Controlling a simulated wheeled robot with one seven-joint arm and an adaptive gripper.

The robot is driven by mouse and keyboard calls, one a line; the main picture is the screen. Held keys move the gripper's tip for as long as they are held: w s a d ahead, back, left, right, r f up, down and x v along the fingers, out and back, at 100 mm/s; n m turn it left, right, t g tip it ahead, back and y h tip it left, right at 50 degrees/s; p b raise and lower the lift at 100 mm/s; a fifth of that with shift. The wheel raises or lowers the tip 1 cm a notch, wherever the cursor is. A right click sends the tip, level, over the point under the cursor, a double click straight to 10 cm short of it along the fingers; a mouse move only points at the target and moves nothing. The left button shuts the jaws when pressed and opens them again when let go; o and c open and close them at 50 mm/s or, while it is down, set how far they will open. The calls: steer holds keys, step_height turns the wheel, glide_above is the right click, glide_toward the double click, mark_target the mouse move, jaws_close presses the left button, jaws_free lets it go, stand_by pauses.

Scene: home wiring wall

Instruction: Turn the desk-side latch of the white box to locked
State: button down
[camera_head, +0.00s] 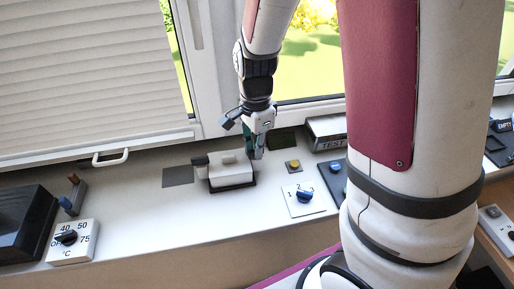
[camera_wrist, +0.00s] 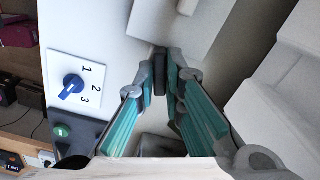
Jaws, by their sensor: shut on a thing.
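The white box (camera_head: 232,172) sits on the sill on a dark base, with raised white parts on top. A dark latch (camera_head: 200,161) shows at its left end. My gripper (camera_head: 256,152) points down at the box's right end, the side toward the desk, and hides the latch there in the head view. In the wrist view my gripper (camera_wrist: 162,68) has its teal-padded fingers closed at the tips on a small dark piece (camera_wrist: 160,58), which looks like that latch. Whether it stands at locked or unlocked cannot be read.
Right of the box are a yellow button (camera_head: 293,165) and a 1-2-3 dial with a blue knob (camera_head: 304,196). A temperature dial (camera_head: 68,238) and a black box (camera_head: 25,222) stand at left. A grey box (camera_head: 326,131) is behind, by the window. The sill's front is clear.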

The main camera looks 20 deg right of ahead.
stand_by(0.3)
steer(key=shift+m+p, duration=0.8)
steer(key=shift+m, duration=0.4)
steer(key=shift+m+p, duration=0.6)
steer(key=shift+p, duration=0.1)
steer(key=c, duration=1.6)
jaws_free()
